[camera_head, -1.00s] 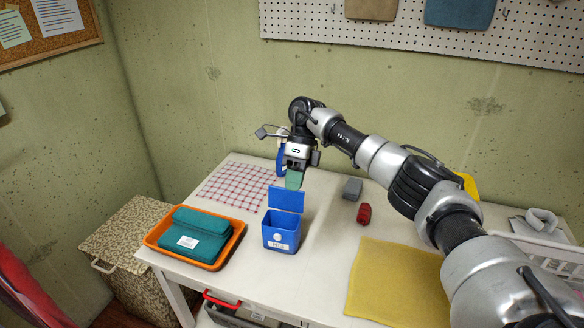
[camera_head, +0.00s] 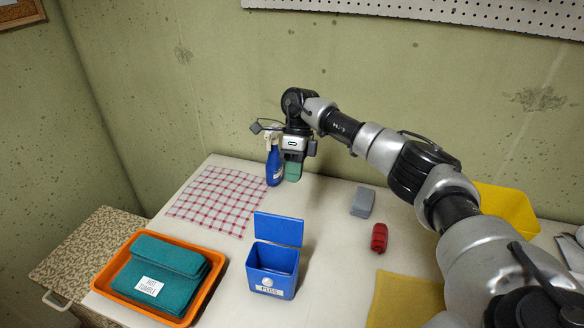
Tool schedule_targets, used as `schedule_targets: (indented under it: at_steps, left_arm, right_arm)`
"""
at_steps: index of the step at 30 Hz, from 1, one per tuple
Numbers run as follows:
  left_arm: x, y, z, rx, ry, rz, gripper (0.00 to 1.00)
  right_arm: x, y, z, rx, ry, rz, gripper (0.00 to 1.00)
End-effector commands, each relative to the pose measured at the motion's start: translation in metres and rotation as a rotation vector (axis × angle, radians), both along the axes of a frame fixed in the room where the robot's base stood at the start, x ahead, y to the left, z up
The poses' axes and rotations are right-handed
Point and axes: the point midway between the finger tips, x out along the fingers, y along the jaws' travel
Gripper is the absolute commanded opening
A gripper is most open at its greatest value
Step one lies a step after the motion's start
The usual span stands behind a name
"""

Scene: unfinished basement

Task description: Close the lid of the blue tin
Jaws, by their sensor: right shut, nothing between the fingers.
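The blue tin (camera_head: 270,283) stands open on the white table. Its blue lid (camera_head: 278,229) stands up from the back edge, roughly vertical, and a white label is on the tin's front. My right gripper (camera_head: 292,176) is behind and above the lid, apart from it in the picture. Its green fingers point down and are shut with nothing held. Their exact height above the table is hard to tell. My left gripper is not in view.
A blue spray bottle (camera_head: 274,166) stands close to the left of my right gripper. An orange tray (camera_head: 213,282) with teal cloths (camera_head: 172,262) is left of the tin. A checked cloth (camera_head: 215,200), grey block (camera_head: 362,202), red item (camera_head: 379,238) and yellow cloth (camera_head: 395,305) lie around.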

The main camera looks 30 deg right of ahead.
Motion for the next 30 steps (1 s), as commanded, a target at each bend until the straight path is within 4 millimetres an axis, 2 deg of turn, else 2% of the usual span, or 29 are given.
schedule_targets:
  at_steps: [1, 5, 9, 12, 16, 30]
  left_arm:
    - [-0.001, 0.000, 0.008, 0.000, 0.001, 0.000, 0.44]
    - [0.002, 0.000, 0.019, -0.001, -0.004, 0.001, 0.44]
    - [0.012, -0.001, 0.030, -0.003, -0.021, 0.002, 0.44]
    - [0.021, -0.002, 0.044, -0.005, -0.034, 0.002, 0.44]
    - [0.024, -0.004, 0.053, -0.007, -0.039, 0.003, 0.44]
    - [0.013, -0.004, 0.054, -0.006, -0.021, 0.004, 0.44]
  right_arm:
    - [-0.005, 0.003, -0.008, -0.001, 0.005, 0.002, 0.00]
    - [-0.014, 0.012, -0.033, 0.000, 0.005, 0.002, 0.00]
    - [-0.023, 0.022, -0.059, 0.001, 0.005, 0.001, 0.00]
    - [-0.033, 0.032, -0.052, 0.001, -0.001, 0.004, 0.00]
    - [-0.043, 0.042, -0.051, 0.000, 0.000, 0.002, 0.00]
    - [-0.049, 0.048, -0.053, 0.000, 0.000, 0.000, 0.00]
